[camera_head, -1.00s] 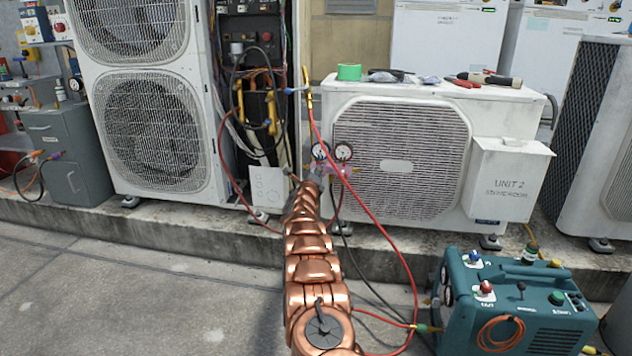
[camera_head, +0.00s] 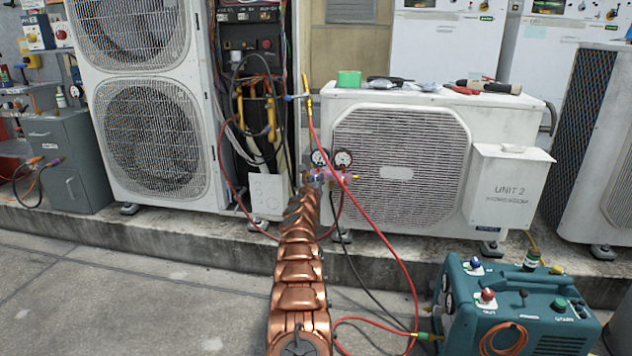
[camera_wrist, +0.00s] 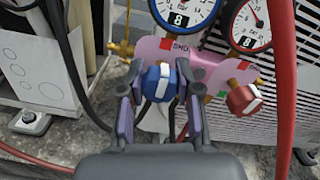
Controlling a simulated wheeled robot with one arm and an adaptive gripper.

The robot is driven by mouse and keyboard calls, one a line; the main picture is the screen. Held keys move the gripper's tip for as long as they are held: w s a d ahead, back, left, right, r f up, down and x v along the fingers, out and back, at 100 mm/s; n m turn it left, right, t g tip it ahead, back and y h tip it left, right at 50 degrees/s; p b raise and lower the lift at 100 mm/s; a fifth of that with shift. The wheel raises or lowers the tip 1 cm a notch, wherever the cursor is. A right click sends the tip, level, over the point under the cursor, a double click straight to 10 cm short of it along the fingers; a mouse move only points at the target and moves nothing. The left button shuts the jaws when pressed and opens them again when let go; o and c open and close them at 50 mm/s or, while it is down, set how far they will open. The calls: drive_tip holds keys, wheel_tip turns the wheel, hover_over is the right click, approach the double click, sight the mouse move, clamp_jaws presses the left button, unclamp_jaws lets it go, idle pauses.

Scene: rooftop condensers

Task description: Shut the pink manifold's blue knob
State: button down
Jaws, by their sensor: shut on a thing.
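The pink manifold (camera_head: 330,174) hangs in front of the white condenser marked UNIT 2, with two round gauges above it. In the wrist view the pink manifold (camera_wrist: 205,56) spans the upper middle. Its blue knob (camera_wrist: 155,88), with a white bar standing nearly upright, is between the two fingers of my gripper (camera_wrist: 160,98), which is shut on it. The red knob (camera_wrist: 243,98) is to the right, clear of the fingers. In the head view my arm covers part of the manifold's left side, and my fingers are too small to make out.
A red hose (camera_head: 372,230) curves from the manifold down to the teal recovery machine (camera_head: 530,300) at lower right. It also runs down the wrist view's right side (camera_wrist: 284,90). A dark hose (camera_wrist: 68,70) is at left. Tools lie on the condenser's top (camera_head: 400,92).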

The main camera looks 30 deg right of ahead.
idle(0.3)
drive_tip(key=c, duration=0.8)
unclamp_jaws()
drive_tip(key=shift+s+a, duration=0.1)
drive_tip(key=shift+a, duration=0.05)
drive_tip(key=shift+v, duration=3.6)
